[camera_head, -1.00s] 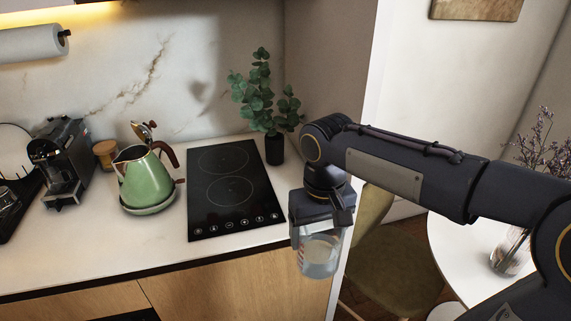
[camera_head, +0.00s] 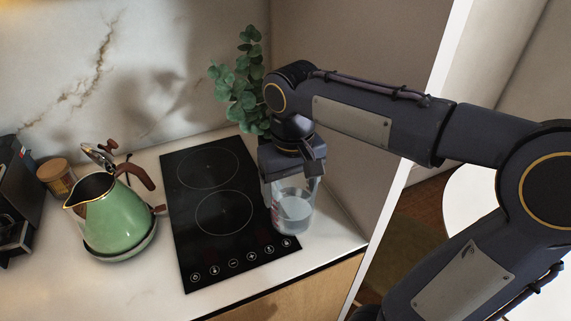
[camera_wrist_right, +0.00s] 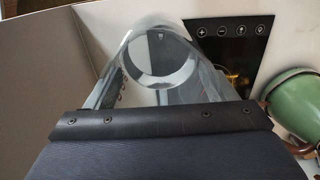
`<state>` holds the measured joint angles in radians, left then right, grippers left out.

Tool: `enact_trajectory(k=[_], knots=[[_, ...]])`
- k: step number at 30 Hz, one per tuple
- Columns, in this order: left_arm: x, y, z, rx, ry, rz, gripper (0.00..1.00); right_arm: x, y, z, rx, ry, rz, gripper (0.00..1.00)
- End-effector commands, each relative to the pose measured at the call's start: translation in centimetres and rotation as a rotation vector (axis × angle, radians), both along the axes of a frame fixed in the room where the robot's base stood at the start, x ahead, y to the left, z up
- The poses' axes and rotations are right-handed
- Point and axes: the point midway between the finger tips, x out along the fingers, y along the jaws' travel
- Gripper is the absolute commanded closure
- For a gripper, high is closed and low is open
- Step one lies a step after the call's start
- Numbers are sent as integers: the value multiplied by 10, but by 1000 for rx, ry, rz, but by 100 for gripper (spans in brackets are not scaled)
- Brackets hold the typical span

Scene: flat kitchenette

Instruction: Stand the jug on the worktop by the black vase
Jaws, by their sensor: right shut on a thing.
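The clear jug (camera_head: 294,210) is held upright by my right gripper (camera_head: 292,178), at the right edge of the black hob. In the wrist view the clear jug (camera_wrist_right: 160,72) sits between the two fingers, with its round rim showing. I cannot tell whether its base touches the worktop (camera_head: 335,236). My left gripper is not in view.
The black hob (camera_head: 205,235) lies just left of the jug. A green kettle (camera_head: 118,220) stands farther left, with a small wooden-lidded jar (camera_head: 57,178) behind it. A wall (camera_head: 350,90) closes the worktop's right side. A narrow strip of worktop right of the hob is free.

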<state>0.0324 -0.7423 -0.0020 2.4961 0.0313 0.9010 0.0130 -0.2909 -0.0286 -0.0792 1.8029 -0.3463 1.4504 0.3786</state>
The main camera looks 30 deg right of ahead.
Motion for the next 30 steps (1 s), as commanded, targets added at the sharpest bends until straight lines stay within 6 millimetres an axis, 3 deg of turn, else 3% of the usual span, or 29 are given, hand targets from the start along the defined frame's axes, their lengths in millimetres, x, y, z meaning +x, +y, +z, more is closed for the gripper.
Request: enact_trajectory(k=[11,15,21,30], knots=[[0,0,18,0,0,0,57,37,-66,-31,-1,5,-7,57],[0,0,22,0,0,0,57,50,-89,-55,-1,6,-6,57],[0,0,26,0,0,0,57,61,-109,-82,-1,3,-2,57],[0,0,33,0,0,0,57,68,-120,-106,-1,5,0,57]])
